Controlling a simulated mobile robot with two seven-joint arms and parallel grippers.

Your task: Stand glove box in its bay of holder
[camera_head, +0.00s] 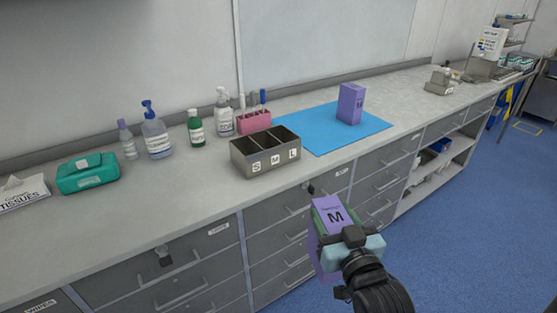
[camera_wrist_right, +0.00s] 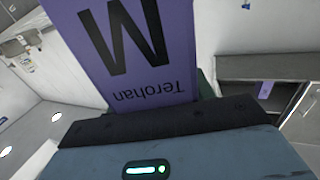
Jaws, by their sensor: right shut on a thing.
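My right gripper (camera_head: 345,236) is shut on a purple glove box marked "M" (camera_head: 333,216) and holds it in front of the counter's drawers, off the counter. The same box fills the top of the right wrist view (camera_wrist_right: 135,50), its lettering upside down there. A grey metal holder (camera_head: 265,166) with bays labelled S, M and L stands on the counter, up and left of the gripper. Its bays look empty, though their floors are hard to see. A second purple box (camera_head: 350,103) stands upright on a blue mat (camera_head: 315,133). My left gripper is not in view.
A pink rack (camera_head: 254,122) stands right behind the holder. Several bottles, including a green one (camera_head: 196,128), stand to its left, with a teal wipes pack (camera_head: 88,174) and a tissue box (camera_head: 22,193). The counter in front of the bottles is clear.

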